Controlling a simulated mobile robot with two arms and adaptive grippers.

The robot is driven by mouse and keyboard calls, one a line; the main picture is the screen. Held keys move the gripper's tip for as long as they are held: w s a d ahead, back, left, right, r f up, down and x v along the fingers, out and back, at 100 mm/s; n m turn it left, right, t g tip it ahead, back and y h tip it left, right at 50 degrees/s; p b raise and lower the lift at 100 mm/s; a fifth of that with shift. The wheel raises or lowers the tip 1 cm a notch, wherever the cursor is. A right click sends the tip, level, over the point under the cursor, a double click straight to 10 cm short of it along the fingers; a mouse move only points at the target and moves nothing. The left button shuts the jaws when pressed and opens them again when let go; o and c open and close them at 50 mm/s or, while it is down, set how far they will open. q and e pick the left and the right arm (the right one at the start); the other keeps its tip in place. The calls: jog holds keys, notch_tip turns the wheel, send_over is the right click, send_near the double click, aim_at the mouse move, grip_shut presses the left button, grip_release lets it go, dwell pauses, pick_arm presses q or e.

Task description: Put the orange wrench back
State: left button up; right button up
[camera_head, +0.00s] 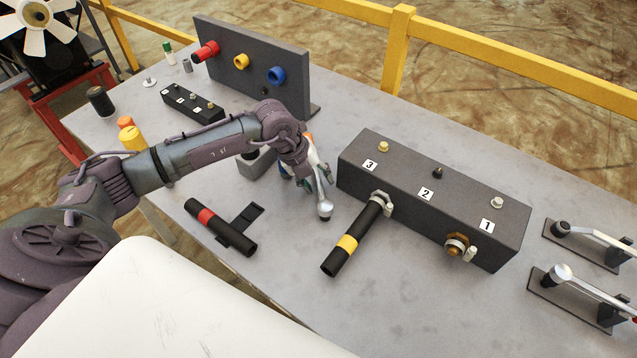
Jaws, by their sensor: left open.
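What appears to be the orange wrench is at the middle of the table, largely hidden by my left gripper. Its rounded silver head (325,208) with a dark lower end shows just in front of the gripper, and a small orange part shows behind the gripper. My left gripper (314,184) is open and right at the wrench's shaft; I cannot tell whether the fingers touch it. Two similar silver-headed wrenches (590,284) (605,238) rest on dark holders at the right edge. My right gripper is out of view.
A dark box (430,200) labelled 3, 2, 1 stands right of the gripper, with a yellow-banded black tube (345,249) at its front. A red-banded tube (220,227) lies left. A grey panel (250,66) with coloured connectors stands behind. A yellow railing (470,42) runs beyond the table.

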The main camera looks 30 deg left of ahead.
pick_arm(q)
grip_shut()
jog(key=shift+r, duration=0.2)
